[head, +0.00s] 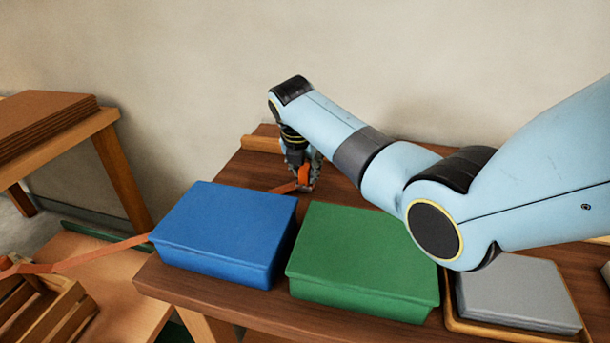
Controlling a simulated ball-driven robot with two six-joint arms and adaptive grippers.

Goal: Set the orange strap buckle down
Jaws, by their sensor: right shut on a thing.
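The orange strap buckle (304,175) is at the far side of the brown table, behind the blue and green boxes. My right gripper (305,182) points down and is shut on it, with the fingers partly covering it. The buckle is low over the table top; I cannot tell whether it touches the wood. An orange strap (95,257) shows at the left, running from the blue box's left corner down to a wooden crate; the blue box hides whatever lies between it and the buckle. My left gripper is not in view.
A blue box (228,222) and a green box (367,250) stand on the brown table (225,304). A grey box (520,290) sits in a wooden tray at right. A slatted crate (45,312) is at lower left. A side table (55,135) holds brown sheets.

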